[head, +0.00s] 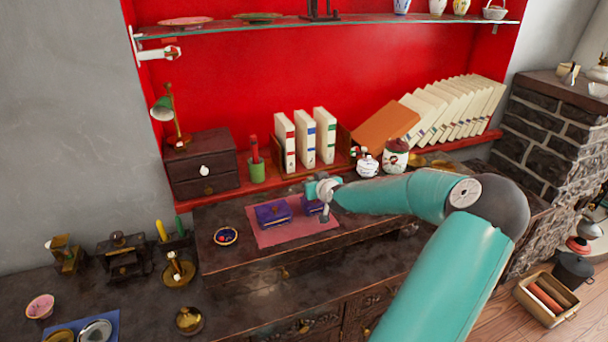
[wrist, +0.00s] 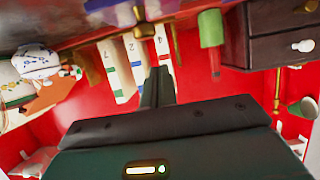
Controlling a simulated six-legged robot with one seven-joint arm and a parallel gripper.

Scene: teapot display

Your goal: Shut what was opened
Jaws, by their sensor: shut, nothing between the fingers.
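A second purple thing (head: 311,206) is right beside and partly behind the gripper. I cannot tell whether either is open. A small dark two-drawer chest (head: 203,165) stands at the back left, both drawers looking closed; it also shows in the wrist view (wrist: 283,34). The dresser drawers (head: 305,327) below also look closed.
White books (head: 305,140) stand in a rack behind the mat, with a green cup (head: 257,171) to their left. A white jar (head: 395,158) stands right of them. A small bowl (head: 226,236) sits left of the mat. A glass shelf (head: 330,22) hangs above.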

